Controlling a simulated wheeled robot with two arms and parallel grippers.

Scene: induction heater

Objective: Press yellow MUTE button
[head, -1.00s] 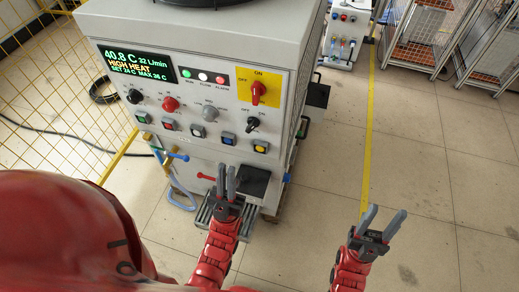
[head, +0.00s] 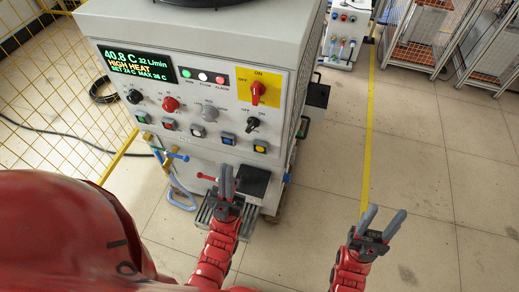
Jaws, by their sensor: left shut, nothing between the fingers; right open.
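The heater cabinet (head: 222,65) stands ahead of me with its control panel facing me. My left gripper (head: 225,172) is shut and empty, in front of the cabinet's lower part, below the blue and yellow buttons in the picture. My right gripper (head: 385,217) is open and empty, over the floor to the right of the cabinet.
A display (head: 137,62) reads 40.8 C and HIGH HEAT. A red rotary switch (head: 258,92) on a yellow plate sits above the buttons. A yellow mesh fence (head: 50,80) stands at left. The floor at right is open, with a yellow line (head: 369,130).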

